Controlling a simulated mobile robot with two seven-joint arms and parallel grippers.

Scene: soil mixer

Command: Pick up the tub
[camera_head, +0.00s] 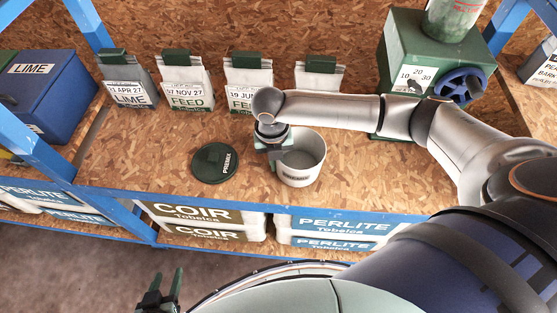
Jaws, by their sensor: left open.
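My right gripper (273,158) is at the tub's left rim, reaching in from the right over the tub. Its fingers overlap the rim in the picture, and whether they are closed on it cannot be told. A round dark green lid (215,163) marked PERLITE lies flat to the left of the tub. My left gripper (166,276) is open and empty, low in front of the shelf.
Several clipped bags, including a lime bag (130,88) and a feed bag (187,88), line the back. A green machine (425,50) with a blue handwheel stands back right. A blue lime bin (45,90) is at left. Coir and perlite sacks (345,224) lie below.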

